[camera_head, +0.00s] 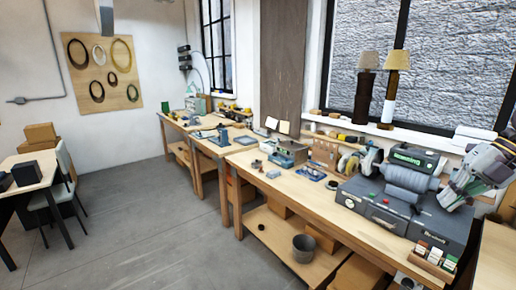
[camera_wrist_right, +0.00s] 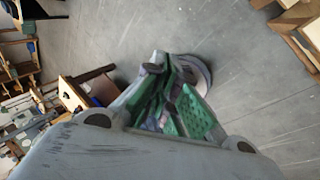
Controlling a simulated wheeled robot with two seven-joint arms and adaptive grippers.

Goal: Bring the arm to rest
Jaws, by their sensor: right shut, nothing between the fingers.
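My right gripper (camera_head: 452,198) shows at the right edge of the head view, pale grey with dark and green parts, over the right end of the workbench (camera_head: 335,218). In the right wrist view my right gripper (camera_wrist_right: 172,92) has its green-padded fingers drawn together with nothing held between them. The floor (camera_wrist_right: 225,60) lies behind the fingers in that view. My left gripper does not show.
A grey machine (camera_head: 385,205) with a roller and green display stands on the bench close to the right gripper. A small box of coloured cards (camera_head: 432,258) sits at the front edge. Two lamps (camera_head: 390,85) stand on the windowsill. The floor (camera_head: 150,225) at left centre is clear.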

